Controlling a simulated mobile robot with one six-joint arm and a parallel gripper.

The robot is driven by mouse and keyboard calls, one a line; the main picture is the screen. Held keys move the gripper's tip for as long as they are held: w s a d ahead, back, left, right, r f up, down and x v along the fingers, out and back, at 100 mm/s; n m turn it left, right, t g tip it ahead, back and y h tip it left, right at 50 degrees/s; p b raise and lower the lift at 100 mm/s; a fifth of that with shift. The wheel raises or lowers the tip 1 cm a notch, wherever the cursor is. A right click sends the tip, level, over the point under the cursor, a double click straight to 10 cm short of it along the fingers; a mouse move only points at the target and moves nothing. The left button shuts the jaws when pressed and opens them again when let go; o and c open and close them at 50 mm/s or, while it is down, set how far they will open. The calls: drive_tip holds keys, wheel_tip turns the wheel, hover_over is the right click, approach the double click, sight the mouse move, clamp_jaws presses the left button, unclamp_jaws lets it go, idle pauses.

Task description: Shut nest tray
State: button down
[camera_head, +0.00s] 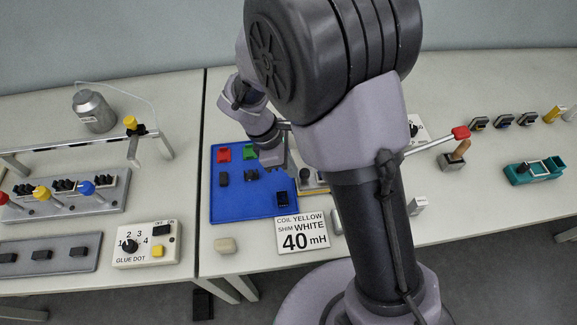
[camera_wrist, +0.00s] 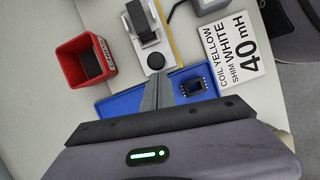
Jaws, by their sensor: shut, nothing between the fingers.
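My gripper (camera_head: 277,160) is over the right part of the blue tray (camera_head: 228,207). In the wrist view its two fingers (camera_wrist: 157,88) are together and empty, their tips close to a round black knob (camera_wrist: 156,61). The knob is on a pale, yellow-edged base (camera_wrist: 172,57) with a dark grey block standing on it. This base is partly hidden behind my arm in the head view (camera_head: 318,188). Whether it carries the nest tray, and how far any tray is out, I cannot tell. Contact between fingertips and knob is also unclear.
A black square part (camera_wrist: 193,86) lies on the blue tray. A red bin (camera_wrist: 85,62) and the "40 mH" card (camera_head: 303,232) are near the base. A red-knobbed lever (camera_head: 460,133) and a teal fixture (camera_head: 535,171) are to the right.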

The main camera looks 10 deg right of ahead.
drive_tip(key=d+p, duration=0.3)
drive_tip(key=d, duration=1.1)
drive_tip(key=shift+d, duration=0.2)
